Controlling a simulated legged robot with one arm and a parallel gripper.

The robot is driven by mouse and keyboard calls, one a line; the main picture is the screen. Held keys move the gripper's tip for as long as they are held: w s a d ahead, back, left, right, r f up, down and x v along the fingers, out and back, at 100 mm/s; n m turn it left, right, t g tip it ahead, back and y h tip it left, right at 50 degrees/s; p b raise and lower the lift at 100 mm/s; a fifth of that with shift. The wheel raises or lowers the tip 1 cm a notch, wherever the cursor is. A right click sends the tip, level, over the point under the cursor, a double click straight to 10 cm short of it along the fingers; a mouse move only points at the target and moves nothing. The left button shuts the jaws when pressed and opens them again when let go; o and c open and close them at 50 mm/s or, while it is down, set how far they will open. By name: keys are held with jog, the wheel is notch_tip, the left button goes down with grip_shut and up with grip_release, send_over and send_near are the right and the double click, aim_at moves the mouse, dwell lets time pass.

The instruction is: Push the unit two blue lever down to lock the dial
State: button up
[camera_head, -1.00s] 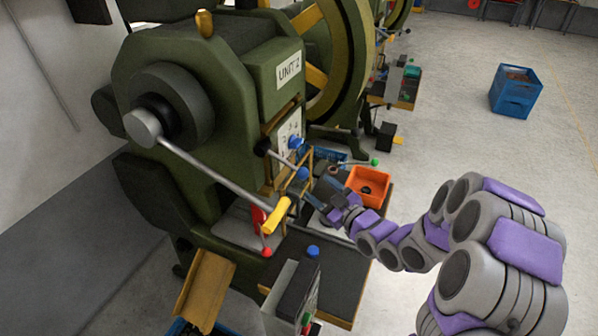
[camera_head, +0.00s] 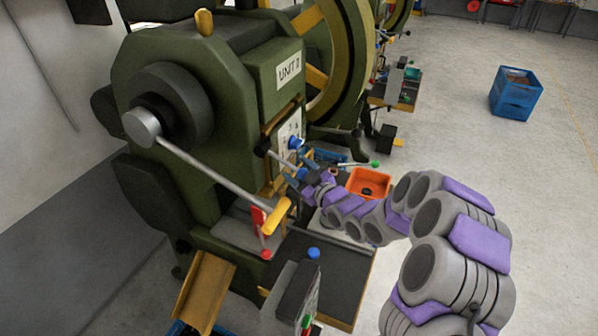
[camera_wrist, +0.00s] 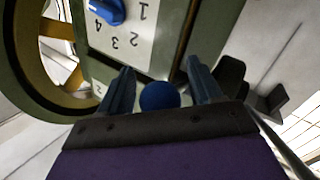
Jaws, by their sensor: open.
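The UNIT 2 machine (camera_head: 225,110) is a green press on the left in the head view. On its front, a white dial plate (camera_wrist: 120,38) carries numbers and a blue dial knob (camera_wrist: 106,10), whose blue also shows in the head view (camera_head: 295,142). The blue lever's round ball end (camera_wrist: 160,96) sits between the two fingers of my open gripper (camera_wrist: 160,84) in the wrist view. The ball also shows in the head view (camera_head: 302,173), close beside my gripper (camera_head: 295,181). I cannot tell whether the fingers touch it. The lever's shaft is mostly hidden.
A yellow-handled bar (camera_head: 278,215) and a red-knobbed lever (camera_head: 266,254) stand just left of my gripper. An orange bin (camera_head: 369,184) is to the right. A blue-topped box (camera_head: 300,285) stands in front. Floor at right is clear around a blue crate (camera_head: 515,92).

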grip_shut()
dwell(0.6)
